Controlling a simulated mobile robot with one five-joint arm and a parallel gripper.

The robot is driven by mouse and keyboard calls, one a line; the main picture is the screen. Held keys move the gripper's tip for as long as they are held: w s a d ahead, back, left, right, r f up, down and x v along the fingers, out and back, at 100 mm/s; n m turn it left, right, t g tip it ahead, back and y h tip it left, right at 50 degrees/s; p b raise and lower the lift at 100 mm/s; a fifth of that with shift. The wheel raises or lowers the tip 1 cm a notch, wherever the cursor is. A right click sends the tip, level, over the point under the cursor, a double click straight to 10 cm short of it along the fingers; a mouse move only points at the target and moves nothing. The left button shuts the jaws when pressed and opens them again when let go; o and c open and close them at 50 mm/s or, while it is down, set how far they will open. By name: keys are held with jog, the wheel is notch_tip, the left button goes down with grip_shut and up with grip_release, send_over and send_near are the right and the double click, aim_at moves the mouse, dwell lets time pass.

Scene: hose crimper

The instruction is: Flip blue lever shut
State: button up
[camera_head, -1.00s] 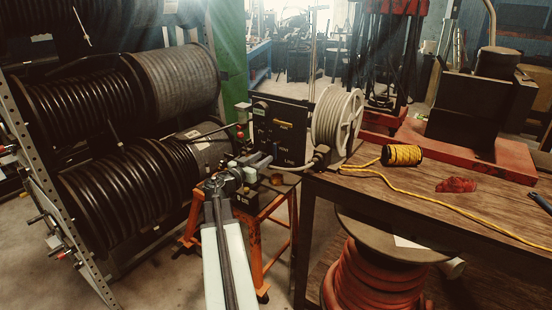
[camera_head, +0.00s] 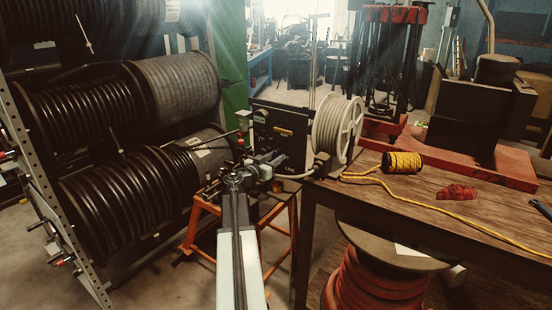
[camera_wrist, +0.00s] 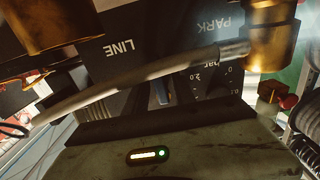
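The blue lever (camera_wrist: 161,93) shows as a small blue upright piece in the wrist view, in a dark gap below the pale hose (camera_wrist: 140,80). Around it is the black panel (camera_wrist: 160,30), whose LINE and PARK lettering appears upside down. In the head view the black panel (camera_head: 283,131) stands on the orange stand, and I cannot make out the lever there. My gripper (camera_head: 268,163) is in front of the panel's lower part, small and dark against it. Its fingers are not clear, nor is any contact with the lever.
A brass fitting (camera_wrist: 270,38) stands at the hose's right end. A red knob (camera_wrist: 289,101) is at the right. The orange stand (camera_head: 283,225) is under the panel. A hose reel (camera_head: 338,130) and wooden table (camera_head: 465,218) stand to the right, with black hose drums (camera_head: 115,190) left.

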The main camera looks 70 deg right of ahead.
grip_shut()
jog(key=shift+d, duration=0.1)
jog(key=shift+s+n, duration=0.1)
jog(key=shift+n, duration=0.2)
jog(key=n, duration=0.2)
jog(key=shift+s+a+n, duration=0.2)
jog(key=shift+s+n, duration=0.05)
jog(key=shift+n, duration=0.05)
jog(key=n, duration=0.5)
jog(key=s+r+n+p, duration=0.1)
jog(key=n, duration=0.3)
jog(key=n+p, duration=0.1)
jog(key=n, duration=0.4)
jog(key=shift+s+a+r+n, duration=0.2)
jog(key=shift+r+n, duration=0.1)
jog(key=shift+r, duration=0.1)
